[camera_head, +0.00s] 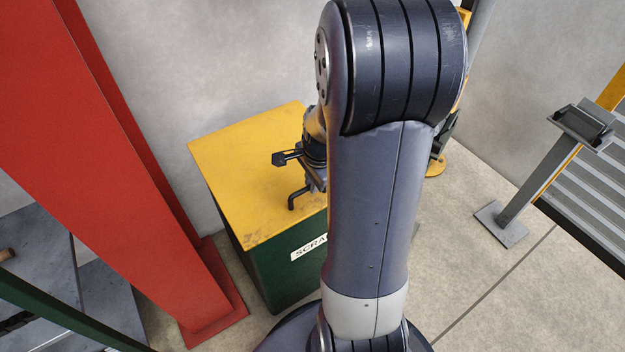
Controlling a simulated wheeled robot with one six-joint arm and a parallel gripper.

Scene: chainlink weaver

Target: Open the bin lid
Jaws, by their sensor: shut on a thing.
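The scrap bin (275,275) is a dark green box with a white label reading "SCRA", the rest of it hidden behind my arm. Its yellow lid (235,165) lies flat across the top and looks closed.
A red upright post (120,180) stands close to the left of the bin. A grey wall is behind it. At right, a grey pedestal (535,180) stands beside a slatted metal structure (590,195).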

